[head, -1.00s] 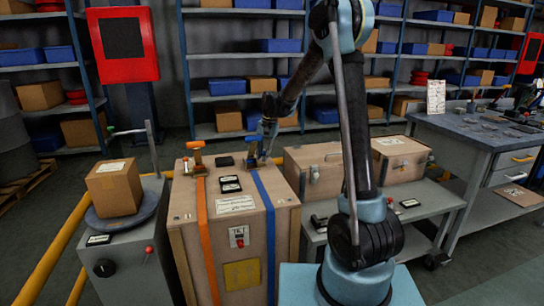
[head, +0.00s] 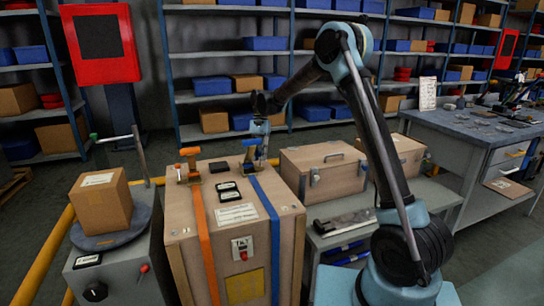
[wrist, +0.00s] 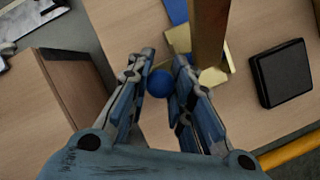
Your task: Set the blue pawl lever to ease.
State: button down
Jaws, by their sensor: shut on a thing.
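The blue pawl lever shows in the head view (head: 250,143) at the back of the wooden crate (head: 190,243), above the blue strap (head: 262,205). In the wrist view its round blue knob (wrist: 161,83) sits between my two fingers, beside a brass-coloured bracket (wrist: 233,53). My gripper (wrist: 163,70) is shut on this knob. In the head view my gripper (head: 260,135) reaches the lever from above and behind, and hides part of it. The lever's exact angle is hard to read.
An orange lever (head: 190,153) and orange strap (head: 202,225) stand left of the blue one. Small black-framed labels (head: 228,191) and a dark block (head: 219,166) lie on the crate top. A wooden chest (head: 322,172) stands close on the right. A scale with a carton (head: 101,200) is left.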

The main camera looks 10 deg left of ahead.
jog(key=shift+w+r, duration=0.1)
dwell(0.3)
jog(key=c, duration=1.7)
grip_release()
jog(key=shift+o, duration=0.2)
jog(key=v, duration=1.2)
